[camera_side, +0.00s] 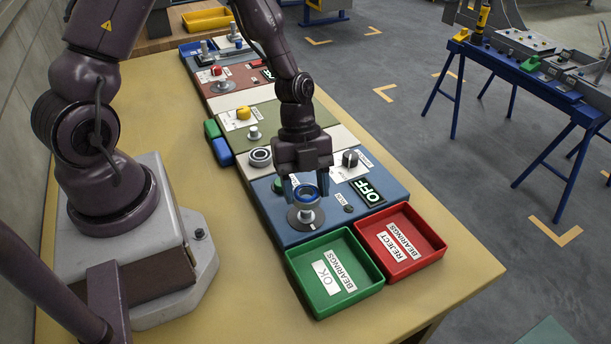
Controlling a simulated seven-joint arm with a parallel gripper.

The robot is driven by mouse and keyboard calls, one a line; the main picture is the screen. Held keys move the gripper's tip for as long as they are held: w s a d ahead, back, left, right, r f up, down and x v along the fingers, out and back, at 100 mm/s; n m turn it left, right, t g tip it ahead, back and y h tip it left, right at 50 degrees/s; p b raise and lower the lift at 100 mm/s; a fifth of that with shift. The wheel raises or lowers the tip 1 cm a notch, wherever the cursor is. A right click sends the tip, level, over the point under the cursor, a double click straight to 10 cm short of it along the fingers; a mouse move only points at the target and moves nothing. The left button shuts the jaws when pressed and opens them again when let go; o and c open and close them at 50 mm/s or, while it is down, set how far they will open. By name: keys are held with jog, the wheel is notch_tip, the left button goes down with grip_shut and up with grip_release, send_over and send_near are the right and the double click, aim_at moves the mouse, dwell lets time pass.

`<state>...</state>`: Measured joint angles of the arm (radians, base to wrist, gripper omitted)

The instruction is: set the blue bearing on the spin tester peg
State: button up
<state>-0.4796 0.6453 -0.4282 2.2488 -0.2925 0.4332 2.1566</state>
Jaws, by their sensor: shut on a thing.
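The blue bearing (306,196) is a ring with a blue rim, between the fingers of my gripper (307,188). My gripper points down and is shut on it. Directly below is the round grey plate of the spin tester (305,219), on a blue-grey panel. The bearing hides most of the peg, and I cannot tell whether the ring is around the peg or just above it. A display on the panel (367,191) reads OFF.
A green OK bearings tray (364,286) and a red reject bearings tray (437,250) stand just in front of the panel. A dark knob (350,158) and a grey ring (260,156) are near my gripper. More panels run toward the back.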

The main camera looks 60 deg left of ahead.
jog(key=shift+f, duration=2.05)
jog(key=o, duration=1.1)
jog(key=v, duration=1.3)
jog(key=shift+d+r, duration=0.1)
